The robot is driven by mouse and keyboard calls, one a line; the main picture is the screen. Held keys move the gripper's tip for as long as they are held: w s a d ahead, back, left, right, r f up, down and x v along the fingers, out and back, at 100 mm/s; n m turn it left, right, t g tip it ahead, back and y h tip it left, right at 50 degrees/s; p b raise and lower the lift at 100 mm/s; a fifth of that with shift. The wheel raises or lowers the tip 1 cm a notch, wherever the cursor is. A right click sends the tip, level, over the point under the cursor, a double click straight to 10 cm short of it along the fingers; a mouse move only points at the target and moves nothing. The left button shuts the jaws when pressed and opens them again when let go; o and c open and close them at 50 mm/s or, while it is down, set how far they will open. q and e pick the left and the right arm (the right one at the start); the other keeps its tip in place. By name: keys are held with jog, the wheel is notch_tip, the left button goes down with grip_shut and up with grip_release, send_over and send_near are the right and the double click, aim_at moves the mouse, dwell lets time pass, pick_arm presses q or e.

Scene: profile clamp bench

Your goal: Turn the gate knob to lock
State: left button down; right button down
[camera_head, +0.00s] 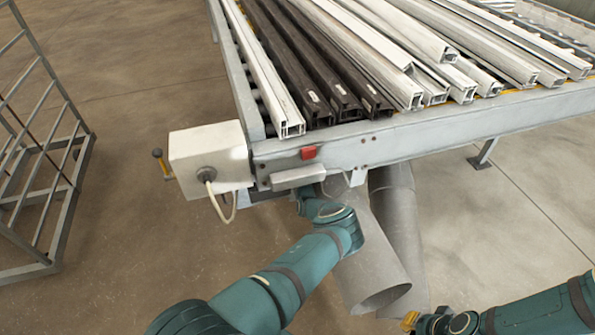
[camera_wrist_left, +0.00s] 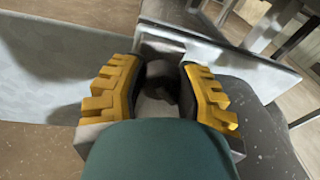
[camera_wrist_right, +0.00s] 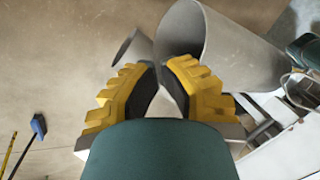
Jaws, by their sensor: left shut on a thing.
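My left gripper (camera_wrist_left: 162,92) is shut on a small grey and dark part, taken to be the gate knob (camera_wrist_left: 160,88), in the left wrist view. The part sits between the yellow-padded fingers, in front of a grey metal plate (camera_wrist_left: 185,45); its shape and turn angle are mostly hidden. In the head view my left arm reaches below the bench's front edge, and the bench hides that gripper. My right gripper (camera_wrist_right: 161,68) has its fingertips close together with nothing seen between them. It shows at the bottom of the head view (camera_head: 411,319), away from the bench.
The bench frame (camera_head: 420,125) carries several white and dark profiles (camera_head: 315,75). A white box (camera_head: 205,155) with a cable and a red button (camera_head: 308,153) are at its front corner. Grey ducts (camera_head: 362,250) hang below, close to my left arm. A wire rack (camera_head: 45,170) stands left.

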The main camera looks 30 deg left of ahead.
pick_arm(q)
jog(key=m+b, duration=0.1)
jog(key=m, duration=0.2)
jog(key=shift+w+d+f+g, duration=0.1)
jog(key=shift+g, duration=0.2)
jog(key=m+b, duration=0.3)
jog(key=m, duration=0.1)
jog(key=shift+g+y, duration=0.3)
jog(key=shift+g, duration=0.1)
jog(key=shift+m+g+b, duration=0.3)
jog(key=shift+m+b, duration=0.75)
jog(key=shift+m, duration=0.25)
jog(key=c, duration=0.5)
grip_release()
jog(key=shift+c, duration=0.2)
